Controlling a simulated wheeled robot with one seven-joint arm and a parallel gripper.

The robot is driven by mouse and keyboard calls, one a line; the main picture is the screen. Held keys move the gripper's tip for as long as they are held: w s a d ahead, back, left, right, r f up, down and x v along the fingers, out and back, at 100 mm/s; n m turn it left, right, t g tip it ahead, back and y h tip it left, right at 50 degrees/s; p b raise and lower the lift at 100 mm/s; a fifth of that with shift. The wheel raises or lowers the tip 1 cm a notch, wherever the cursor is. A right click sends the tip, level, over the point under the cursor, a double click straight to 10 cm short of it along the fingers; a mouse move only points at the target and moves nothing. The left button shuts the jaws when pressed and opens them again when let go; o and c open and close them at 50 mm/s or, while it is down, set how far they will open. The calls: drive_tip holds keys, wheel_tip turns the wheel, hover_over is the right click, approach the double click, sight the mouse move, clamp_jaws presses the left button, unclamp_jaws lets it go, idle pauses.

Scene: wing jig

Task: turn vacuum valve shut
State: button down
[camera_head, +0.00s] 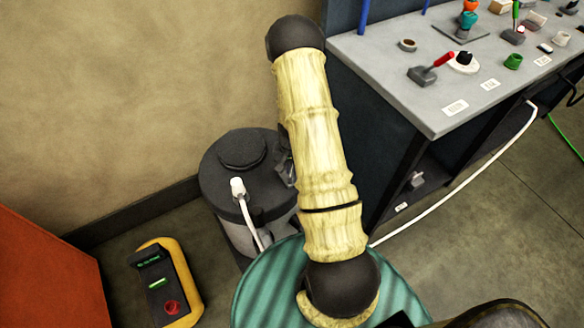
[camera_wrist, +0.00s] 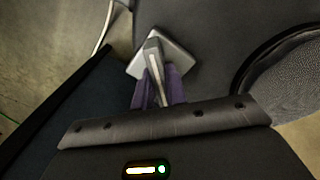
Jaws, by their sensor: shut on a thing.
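The vacuum valve (camera_wrist: 178,47) shows in the wrist view as a grey, squarish plate with a pale narrow lever standing between my fingers. My gripper (camera_wrist: 160,88) has purple fingers, shut on the lever from both sides. Part of the lever is hidden between the fingers. In the head view, a dark round vessel (camera_head: 218,187) with a raised cap and a white hose fitting stands by the wall. My arm covers its right side, and the gripper and valve cannot be made out clearly there.
A grey workbench (camera_head: 400,95) with small tools and parts stands at the right. A white hose (camera_head: 455,190) runs below it. A yellow and black box (camera_head: 187,280) with a red button lies on the floor at left, beside an orange panel (camera_head: 50,270).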

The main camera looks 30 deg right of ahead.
drive_tip(key=m, duration=0.4)
drive_tip(key=shift+m, duration=0.3)
drive_tip(key=m+p, duration=0.1)
drive_tip(key=m, duration=0.4)
idle(0.4)
drive_tip(key=c, duration=1.4)
unclamp_jaws()
drive_tip(key=shift+c, duration=0.2)
wheel_tip(320, 180, up, 17)
drive_tip(key=p, duration=0.1)
drive_tip(key=shift+r, duration=0.2)
